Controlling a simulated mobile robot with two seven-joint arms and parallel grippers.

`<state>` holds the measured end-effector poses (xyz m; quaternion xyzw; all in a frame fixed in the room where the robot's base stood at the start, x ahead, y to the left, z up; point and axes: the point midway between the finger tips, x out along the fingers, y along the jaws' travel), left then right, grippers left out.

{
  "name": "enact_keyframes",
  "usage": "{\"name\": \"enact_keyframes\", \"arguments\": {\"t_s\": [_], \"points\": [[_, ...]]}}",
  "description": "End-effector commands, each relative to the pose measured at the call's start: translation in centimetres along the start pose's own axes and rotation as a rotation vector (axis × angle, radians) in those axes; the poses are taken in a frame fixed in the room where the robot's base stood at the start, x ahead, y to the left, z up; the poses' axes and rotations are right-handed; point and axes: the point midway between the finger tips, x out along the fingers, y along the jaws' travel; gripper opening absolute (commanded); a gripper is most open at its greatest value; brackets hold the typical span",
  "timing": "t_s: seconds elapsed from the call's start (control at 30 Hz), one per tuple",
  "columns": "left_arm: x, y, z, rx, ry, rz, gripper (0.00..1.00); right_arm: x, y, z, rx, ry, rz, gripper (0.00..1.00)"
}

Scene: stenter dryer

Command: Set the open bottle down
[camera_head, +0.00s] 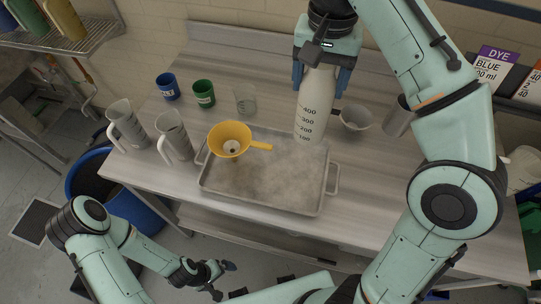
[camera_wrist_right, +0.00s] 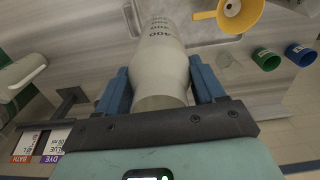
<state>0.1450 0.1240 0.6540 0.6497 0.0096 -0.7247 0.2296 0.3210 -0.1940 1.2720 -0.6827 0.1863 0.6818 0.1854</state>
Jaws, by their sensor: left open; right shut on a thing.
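The bottle (camera_head: 314,104) is whitish, with printed volume marks, and is roughly upright in the head view. My right gripper (camera_head: 321,76) is shut on its upper part from above. Its lower end overlaps the back right rim of the metal tray (camera_head: 265,206); I cannot tell whether it touches anything. The bottle (camera_wrist_right: 163,50) also shows in the right wrist view between the blue fingers of my right gripper (camera_wrist_right: 160,84). Its mouth is hidden in the head view. My left gripper (camera_head: 222,279) is open and empty, low in front of the table, away from the bottle.
A yellow funnel (camera_head: 230,139) sits over the tray's back left. Two grey jugs (camera_head: 126,125) (camera_head: 174,137) stand left of it. A blue cup (camera_head: 168,86), green cup (camera_head: 203,93) and clear beaker (camera_head: 245,98) stand behind. A bowl (camera_head: 356,118) and metal cup (camera_head: 398,118) are right of the bottle.

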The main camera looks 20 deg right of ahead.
Motion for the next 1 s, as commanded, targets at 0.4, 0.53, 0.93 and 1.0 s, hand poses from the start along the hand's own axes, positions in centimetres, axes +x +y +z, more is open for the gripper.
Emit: {"name": "enact_keyframes", "arguments": {"t_s": [0.4,0.53,0.93,1.0], "points": [[5.1,-2.7,2.6,-0.013,-0.037,-0.013,1.0,9.2,0.1,0.2,-0.001,-0.006,0.003,0.09],[6.4,-3.3,3.0,-0.015,-0.043,-0.015,1.0,12.4,0.1,0.1,0.0,-0.004,0.002,0.09],[7.8,-3.9,3.3,-0.017,-0.049,-0.017,1.0,17.2,0.0,0.1,0.0,-0.002,0.001,0.09],[8.2,-4.1,3.3,-0.018,-0.05,-0.017,1.0,18.4,0.0,0.1,0.0,-0.002,0.002,0.09]]}}
